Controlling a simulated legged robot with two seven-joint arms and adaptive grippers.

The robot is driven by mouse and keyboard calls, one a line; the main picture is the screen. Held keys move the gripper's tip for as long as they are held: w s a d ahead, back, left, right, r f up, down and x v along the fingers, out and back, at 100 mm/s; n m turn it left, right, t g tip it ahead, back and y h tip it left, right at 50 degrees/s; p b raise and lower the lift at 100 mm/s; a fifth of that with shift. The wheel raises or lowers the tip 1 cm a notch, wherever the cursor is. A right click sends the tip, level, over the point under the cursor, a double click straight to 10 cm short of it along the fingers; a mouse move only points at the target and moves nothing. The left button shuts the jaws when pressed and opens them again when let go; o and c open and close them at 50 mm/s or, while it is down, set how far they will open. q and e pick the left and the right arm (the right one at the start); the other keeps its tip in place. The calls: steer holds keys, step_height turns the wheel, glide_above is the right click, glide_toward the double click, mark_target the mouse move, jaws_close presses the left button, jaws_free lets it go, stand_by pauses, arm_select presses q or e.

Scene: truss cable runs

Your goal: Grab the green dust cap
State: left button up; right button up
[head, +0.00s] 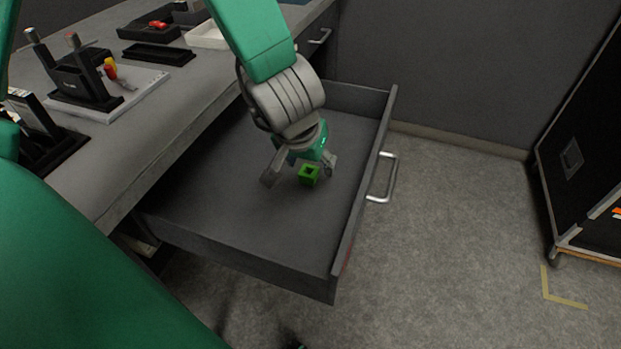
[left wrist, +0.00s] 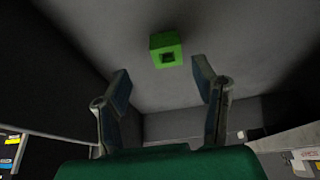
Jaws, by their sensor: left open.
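The green dust cap (head: 309,174) is a small bright green block with a dark square opening, inside the open grey drawer (head: 230,215). My left gripper (head: 300,173) reaches down into the drawer with its fingers spread, close to the cap. In the left wrist view the cap (left wrist: 166,50) lies on the drawer floor, beyond the fingertips and roughly between their lines. The open left gripper (left wrist: 160,82) holds nothing, and a gap shows between it and the cap. My right gripper is not in view.
The drawer front with its metal handle (head: 383,178) stands right of my left gripper. The grey worktop (head: 125,140) lies left and above, with black holders and a red-and-yellow tool (head: 110,69). A black case (head: 590,150) stands at the far right. The rest of the drawer looks empty.

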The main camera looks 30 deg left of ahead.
mark_target(310, 173)
arm_select(q)
steer(key=b+x, duration=0.1)
steer(key=x, duration=0.1)
steer(key=a+b+x, duration=0.1)
steer(key=b+x, duration=0.1)
steer(key=shift+f, duration=0.4)
steer(key=shift+f+b, duration=0.2)
steer(key=shift+b, duration=0.1)
steer(key=shift+d+r, duration=0.15)
steer(key=shift+w, duration=0.1)
steer(key=c, duration=0.8)
